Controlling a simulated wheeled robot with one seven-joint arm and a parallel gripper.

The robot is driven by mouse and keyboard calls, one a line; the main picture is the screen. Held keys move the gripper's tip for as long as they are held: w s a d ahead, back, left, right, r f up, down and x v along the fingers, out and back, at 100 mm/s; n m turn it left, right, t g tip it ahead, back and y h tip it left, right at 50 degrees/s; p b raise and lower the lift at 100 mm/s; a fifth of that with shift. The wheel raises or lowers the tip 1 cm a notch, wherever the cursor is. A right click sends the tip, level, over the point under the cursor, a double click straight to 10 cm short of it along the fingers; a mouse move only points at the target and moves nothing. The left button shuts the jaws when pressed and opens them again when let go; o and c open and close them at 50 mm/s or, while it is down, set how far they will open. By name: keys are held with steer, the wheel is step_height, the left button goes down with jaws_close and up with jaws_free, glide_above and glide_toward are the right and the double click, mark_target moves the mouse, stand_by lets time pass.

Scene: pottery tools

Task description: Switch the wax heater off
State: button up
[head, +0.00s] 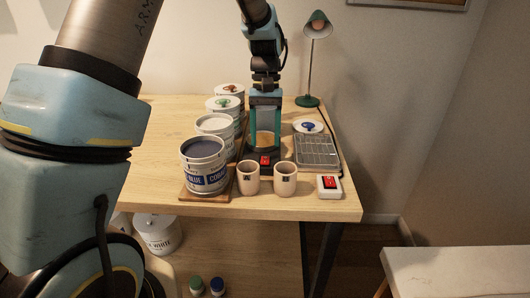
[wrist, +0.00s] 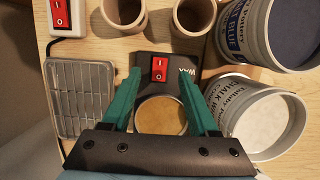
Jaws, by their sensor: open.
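The wax heater is a black base (wrist: 183,60) marked "WAX", with a round pot of tan wax (wrist: 160,115) and a red rocker switch (wrist: 158,69) on its front. In the head view its red switch (head: 265,160) shows behind the two cups. My gripper (head: 265,138) is open and points down over the heater. In the wrist view my gripper (wrist: 162,72) has its green fingers apart, one each side of the switch, with nothing between them. I cannot tell the fingers' height above the base or which way the rocker is tipped.
Two beige cups (head: 248,178) (head: 285,178) stand just in front of the heater. A blue paint can (head: 204,165) and a row of white cans are left. A wire rack (head: 317,150) and a white box with another red switch (head: 329,187) are right. A lamp (head: 309,60) stands behind.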

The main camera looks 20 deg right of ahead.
mark_target(265, 157)
steer(key=b+v, duration=0.1)
steer(key=v, duration=0.5)
steer(key=shift+r, duration=0.15)
